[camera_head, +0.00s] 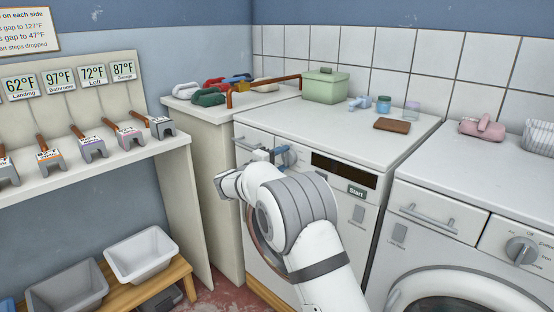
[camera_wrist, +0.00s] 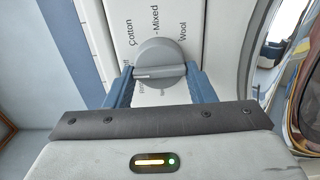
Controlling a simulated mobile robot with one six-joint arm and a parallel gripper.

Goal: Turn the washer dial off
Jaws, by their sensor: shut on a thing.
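The grey round dial (camera_wrist: 160,55) is on the white front panel of the left machine (camera_head: 330,190). My gripper (camera_wrist: 160,82) is shut on it, with one blue finger on each side. In the head view my gripper (camera_head: 274,156) is at the panel's left part, and the dial (camera_head: 290,158) shows only partly behind it. The dial's raised grip bar lies about level in the wrist view. Labels reading Cotton, Mixed and Wool show around the dial. Other labels are partly covered by the dial and fingers, and I cannot read the setting.
A dark display and a Start button (camera_head: 357,191) are right of the dial. A second machine with its own dial (camera_head: 521,250) stands at the right. A green box (camera_head: 326,87), jars and a brown block (camera_head: 392,125) lie on top. A shelf with levers (camera_head: 90,148) is left.

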